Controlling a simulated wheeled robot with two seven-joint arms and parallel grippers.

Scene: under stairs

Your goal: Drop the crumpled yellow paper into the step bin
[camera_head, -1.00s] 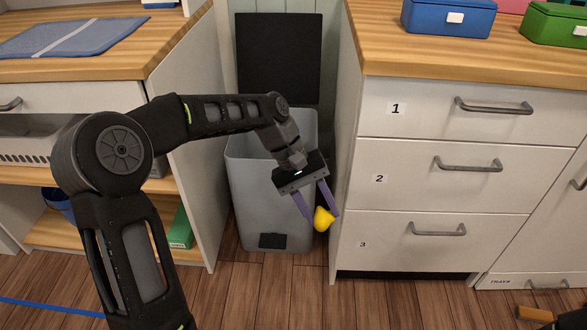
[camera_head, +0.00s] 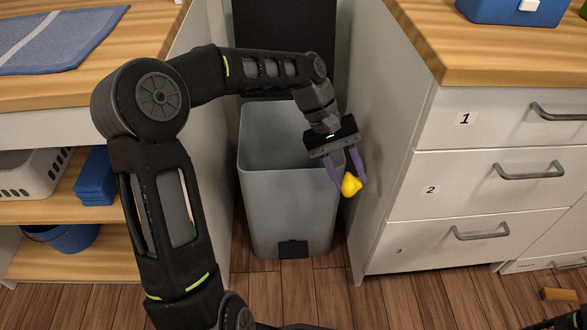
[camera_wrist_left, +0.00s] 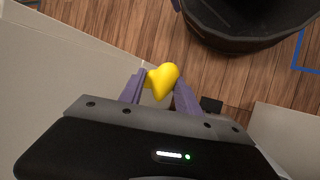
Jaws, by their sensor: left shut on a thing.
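The crumpled yellow paper (camera_head: 351,185) is pinched between the purple fingertips of my left gripper (camera_head: 347,182). It also shows in the left wrist view (camera_wrist_left: 162,82) between the two fingers. The step bin (camera_head: 285,205) is a tall grey bin with its dark lid (camera_head: 285,45) standing up at the back. Its top is open and its black pedal (camera_head: 292,249) is at the front bottom. In the head view the paper overlaps the bin's right edge, a little below the front rim's height in the picture.
A drawer cabinet (camera_head: 440,205) stands close to the right of the bin. A shelf unit (camera_head: 95,120) with a blue cloth on top stands to the left. A blue box (camera_head: 510,10) sits on the right counter. An orange-brown object (camera_head: 558,294) lies on the floor at right.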

